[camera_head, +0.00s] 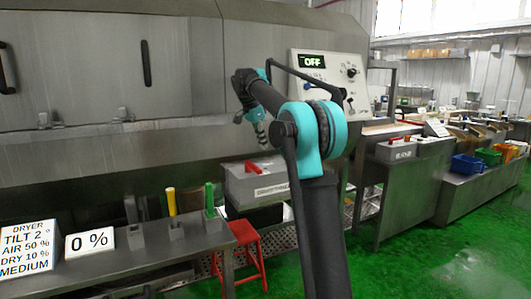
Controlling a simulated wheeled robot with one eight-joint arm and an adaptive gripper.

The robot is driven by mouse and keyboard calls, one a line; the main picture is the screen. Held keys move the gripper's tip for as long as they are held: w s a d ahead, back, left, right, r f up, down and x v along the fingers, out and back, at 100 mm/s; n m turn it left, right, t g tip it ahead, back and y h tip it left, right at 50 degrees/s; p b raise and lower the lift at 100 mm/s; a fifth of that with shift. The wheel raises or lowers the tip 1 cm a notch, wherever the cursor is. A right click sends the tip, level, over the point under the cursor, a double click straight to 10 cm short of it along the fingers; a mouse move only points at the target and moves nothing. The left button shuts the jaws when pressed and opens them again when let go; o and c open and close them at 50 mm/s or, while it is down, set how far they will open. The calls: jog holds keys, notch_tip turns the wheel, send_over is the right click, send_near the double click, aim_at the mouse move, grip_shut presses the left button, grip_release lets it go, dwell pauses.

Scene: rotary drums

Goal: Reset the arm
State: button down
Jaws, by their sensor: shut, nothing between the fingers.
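My arm rises from the bottom centre, bends at a teal joint and reaches up and left in front of the grey machine (190,80). My gripper (262,138) hangs at the arm's end, small and pointing down. It is shut and empty. It is in front of the machine's lower front and above a grey box with a red handle (255,185) in the picture. How far it is from the box in depth I cannot tell.
A control panel (330,70) reading OFF is behind my arm. A metal bench (150,255) at lower left bears signs and yellow and green levers. A red stool (248,250) stands beside it. Counters with coloured bins (468,165) are at right. Green floor (450,265) is clear at lower right.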

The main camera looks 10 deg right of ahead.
jog(key=shift+a+r, duration=0.1)
jog(key=shift+r, duration=0.2)
jog(key=s+d+f+n+t+y, duration=0.1)
jog(key=s+f+n, duration=0.5)
jog(key=s+f, duration=1.2)
jog(key=s+d+f+n+t+y, duration=0.1)
jog(key=s+d+f+n, duration=0.3)
jog(key=s+f, duration=1.5)
jog(key=s+n+y, duration=0.1)
jog(key=s+n, duration=0.2)
jog(key=s, duration=0.1)
jog(key=shift+s+d+t, duration=0.2)
jog(key=shift+d+t, duration=0.15)
jog(key=shift+t, duration=0.05)
